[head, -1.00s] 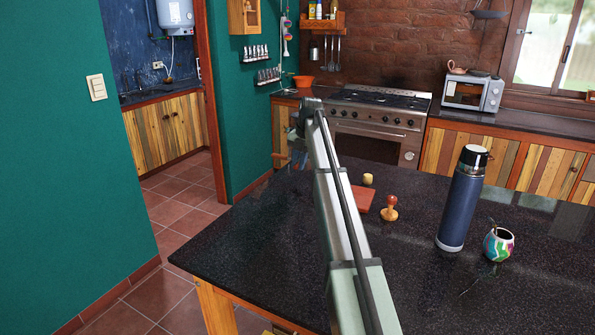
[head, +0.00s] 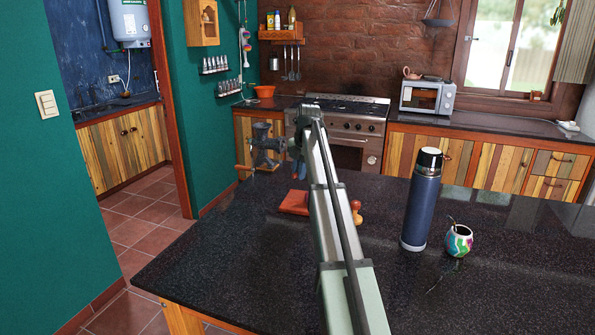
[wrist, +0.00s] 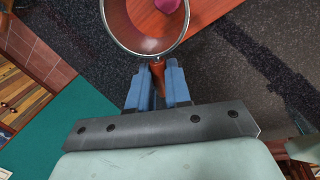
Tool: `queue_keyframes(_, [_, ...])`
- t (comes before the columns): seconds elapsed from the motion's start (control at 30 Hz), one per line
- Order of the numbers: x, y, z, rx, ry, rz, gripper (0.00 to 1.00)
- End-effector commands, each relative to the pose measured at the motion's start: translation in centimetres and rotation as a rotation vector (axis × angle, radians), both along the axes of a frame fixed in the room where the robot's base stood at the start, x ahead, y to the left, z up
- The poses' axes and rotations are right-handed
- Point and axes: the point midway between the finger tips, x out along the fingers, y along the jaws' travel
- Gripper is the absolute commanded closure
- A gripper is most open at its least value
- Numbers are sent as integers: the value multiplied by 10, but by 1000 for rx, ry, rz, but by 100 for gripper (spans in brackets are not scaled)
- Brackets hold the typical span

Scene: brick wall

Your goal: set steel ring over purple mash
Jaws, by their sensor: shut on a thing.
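The steel ring (wrist: 117,43) is at the top of the wrist view, with a brown handle (wrist: 158,70). My gripper (wrist: 157,84) has its blue fingers shut on this handle. The purple mash (wrist: 167,5) shows through the ring, right of its middle, at the top edge of the view. It lies on a reddish board (wrist: 150,24). The ring looks raised above the board; the exact gap cannot be told. In the head view the board (head: 294,203) lies on the dark counter left of my arm. The ring and mash cannot be made out there.
A wooden-handled stamp (head: 356,213) stands just right of my arm. A blue flask (head: 421,200) and a colourful mate cup (head: 459,240) stand farther right. A metal grinder (head: 265,146) is behind the board. The front left of the dark counter (head: 235,265) is clear.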

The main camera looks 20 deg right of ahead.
Motion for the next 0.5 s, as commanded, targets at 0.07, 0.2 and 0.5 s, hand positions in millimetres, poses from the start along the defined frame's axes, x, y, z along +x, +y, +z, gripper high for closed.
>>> queue_keyframes(0.07, [0,0,-1,2,1,-9,100])
queue_keyframes(0.2, [0,0,-4,2,1,-11,100])
queue_keyframes(0.5, [0,0,-22,2,2,-10,100])
